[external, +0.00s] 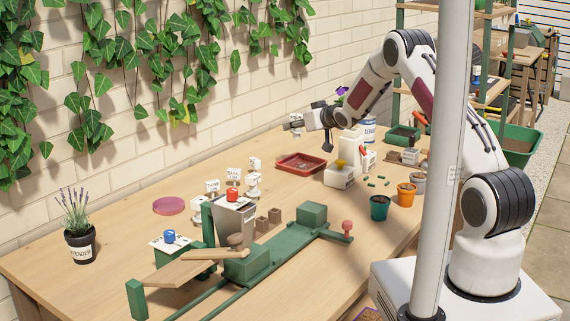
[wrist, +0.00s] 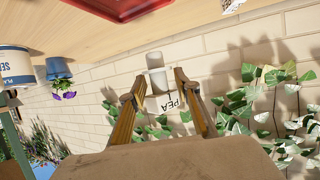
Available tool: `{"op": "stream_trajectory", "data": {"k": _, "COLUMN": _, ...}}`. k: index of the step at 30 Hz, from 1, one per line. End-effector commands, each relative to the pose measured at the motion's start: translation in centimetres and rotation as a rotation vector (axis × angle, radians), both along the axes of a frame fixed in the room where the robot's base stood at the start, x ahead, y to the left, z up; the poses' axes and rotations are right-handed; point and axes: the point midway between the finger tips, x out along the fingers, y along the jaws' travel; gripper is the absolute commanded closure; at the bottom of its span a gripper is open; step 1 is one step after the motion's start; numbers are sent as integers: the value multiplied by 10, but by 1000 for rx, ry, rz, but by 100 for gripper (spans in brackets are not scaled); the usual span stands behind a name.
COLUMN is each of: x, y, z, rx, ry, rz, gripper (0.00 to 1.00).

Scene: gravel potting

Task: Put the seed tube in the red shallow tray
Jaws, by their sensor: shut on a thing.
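My gripper (external: 303,122) is raised above the table toward the wall, beyond and above the red shallow tray (external: 301,167). It is shut on the pale seed tube (external: 292,125). In the wrist view, the seed tube (wrist: 156,78) with a label reading PEA sits between the two fingers of my gripper (wrist: 159,85). The tube is clear of the tray. The tray looks empty, and its edge (wrist: 112,12) shows at the top of the wrist view.
Small labelled white items (external: 212,188) stand left of the tray. A pink round dish (external: 169,206) lies farther left. A green bench fixture (external: 250,265) fills the front. Ivy (external: 95,85) hangs on the wall.

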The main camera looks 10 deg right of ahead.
Motion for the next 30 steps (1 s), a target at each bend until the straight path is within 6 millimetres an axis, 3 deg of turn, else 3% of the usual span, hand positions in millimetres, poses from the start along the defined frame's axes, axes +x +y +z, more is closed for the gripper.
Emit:
{"op": "stream_trajectory", "data": {"k": 8, "x": 0, "y": 0, "z": -1, "rx": 0, "ry": -1, "rz": 1, "gripper": 92}}
{"op": "stream_trajectory", "data": {"k": 22, "x": 0, "y": 0, "z": -54, "rx": -1, "ry": 0, "rz": 1, "gripper": 92}}
{"op": "stream_trajectory", "data": {"k": 30, "x": 0, "y": 1, "z": -61, "rx": -1, "ry": -2, "rz": 2, "gripper": 92}}
